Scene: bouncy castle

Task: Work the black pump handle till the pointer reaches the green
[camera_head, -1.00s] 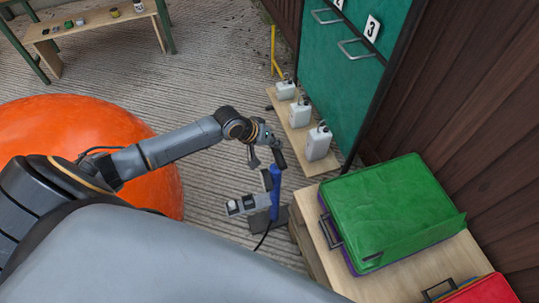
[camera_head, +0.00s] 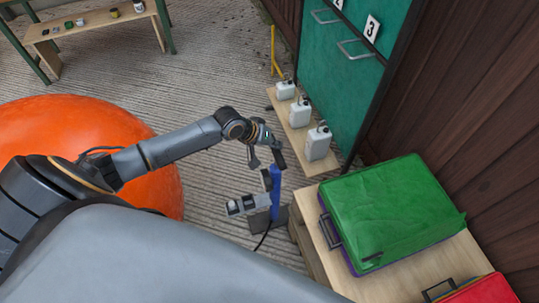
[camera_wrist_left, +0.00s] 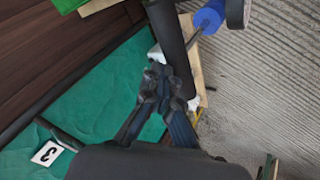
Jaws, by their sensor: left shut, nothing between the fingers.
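The pump has a blue body (camera_head: 275,182) on a dark base (camera_head: 258,222) on the ground, with a grey gauge part (camera_head: 247,204) at its left. The pointer and green zone are too small to read. The black handle (camera_head: 280,158) sits above the blue body. In the left wrist view the black handle (camera_wrist_left: 170,40) runs down from the top edge, beside the blue body (camera_wrist_left: 209,15). My left gripper (camera_head: 270,143) is at the handle, and its fingers (camera_wrist_left: 165,85) are shut with nothing between them. Whether they touch the handle, I cannot tell. My right gripper is out of view.
White jugs (camera_head: 317,143) stand on a low wooden bench (camera_head: 318,168) by the green panel (camera_head: 337,85). A green case (camera_head: 392,205) and a red case (camera_head: 486,291) lie on a wooden table (camera_head: 400,284). A big orange ball (camera_head: 75,125) is left. Ribbed ground lies between.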

